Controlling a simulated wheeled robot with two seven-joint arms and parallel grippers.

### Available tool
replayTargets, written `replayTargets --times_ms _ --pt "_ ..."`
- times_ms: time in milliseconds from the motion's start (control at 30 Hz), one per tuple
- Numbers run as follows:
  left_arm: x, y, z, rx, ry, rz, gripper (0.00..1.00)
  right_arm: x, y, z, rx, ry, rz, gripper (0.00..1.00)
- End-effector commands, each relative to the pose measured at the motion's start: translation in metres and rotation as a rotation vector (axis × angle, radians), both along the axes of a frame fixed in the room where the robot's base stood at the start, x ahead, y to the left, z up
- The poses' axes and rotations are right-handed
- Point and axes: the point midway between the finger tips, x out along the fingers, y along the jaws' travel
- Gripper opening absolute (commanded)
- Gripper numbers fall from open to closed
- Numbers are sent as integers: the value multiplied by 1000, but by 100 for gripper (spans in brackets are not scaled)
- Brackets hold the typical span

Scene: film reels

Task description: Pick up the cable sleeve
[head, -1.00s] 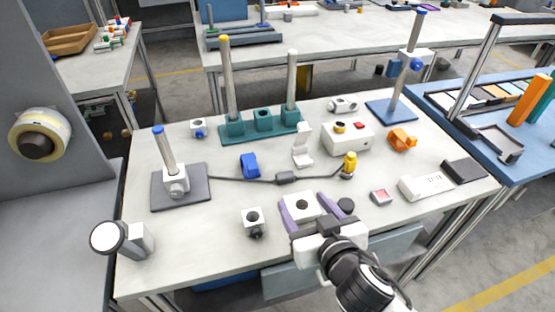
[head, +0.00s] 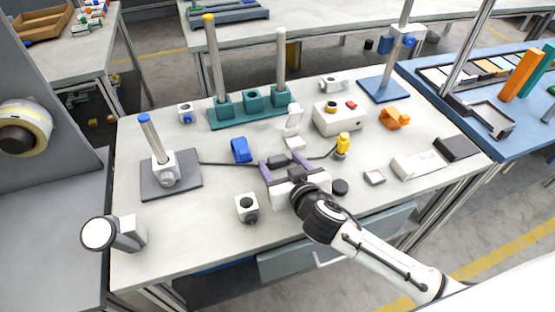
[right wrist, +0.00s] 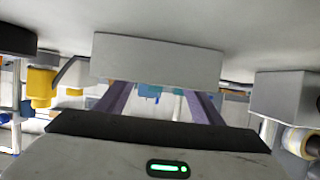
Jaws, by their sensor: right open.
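The cable sleeve, a dark block (head: 277,161) on a thin black cable, lies on the table at mid-table in the head view. The cable runs from the grey post stand to a yellow connector (head: 343,145). My right gripper (head: 285,164) is open, its purple fingers spread, with the sleeve appearing between the tips; the height above it cannot be told. My left gripper is not in view.
A blue clip (head: 241,150) stands left of the sleeve and a white phone-like stand (head: 293,120) behind it. A white block with a knob (head: 247,207) and a black round cap (head: 340,187) flank the gripper. The teal post rack (head: 235,117) is farther back.

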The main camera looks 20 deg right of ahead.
Motion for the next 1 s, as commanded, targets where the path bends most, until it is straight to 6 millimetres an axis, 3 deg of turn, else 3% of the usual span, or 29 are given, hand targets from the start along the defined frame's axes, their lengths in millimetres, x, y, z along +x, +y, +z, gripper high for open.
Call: replayTargets --times_ms 233,500,767,1000 --pt "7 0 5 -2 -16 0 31 1 1 -1 1 0 1 61" --pt "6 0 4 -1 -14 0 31 1 1 -1 1 0 1 17" --pt "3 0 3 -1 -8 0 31 2 1 2 2 -1 0 16" --pt "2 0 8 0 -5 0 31 2 1 42 5 -6 0 16"
